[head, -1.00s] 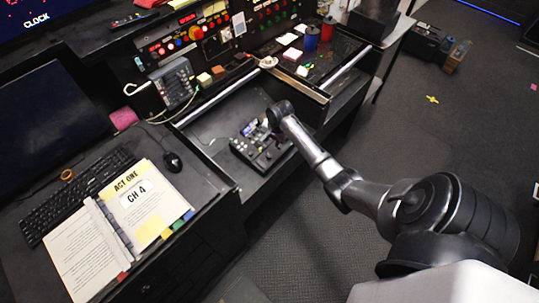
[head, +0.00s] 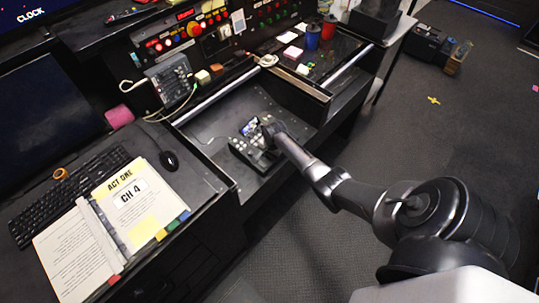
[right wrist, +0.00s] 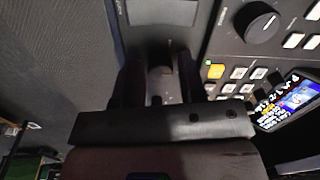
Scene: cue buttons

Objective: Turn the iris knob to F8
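A small black control panel (head: 240,148) with a lit screen sits in the recessed desk bay in the head view. My right gripper (right wrist: 160,78) is over this panel, fingers pointing at its surface. Its two fingers stand apart on either side of a dark round knob (right wrist: 160,84); I cannot tell whether they touch it. A larger black knob (right wrist: 262,22) with a white pointer line is to the right in the right wrist view. No iris label or F8 mark is readable. In the head view the gripper (head: 268,136) partly hides the panel. My left gripper is not seen.
Near the larger knob are an orange-lit button (right wrist: 215,71), several white buttons and a small screen (right wrist: 290,100). A keyboard (head: 65,197), mouse (head: 168,160) and open script binder (head: 125,205) lie on the left desk. A metal rail (head: 215,95) edges the bay behind.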

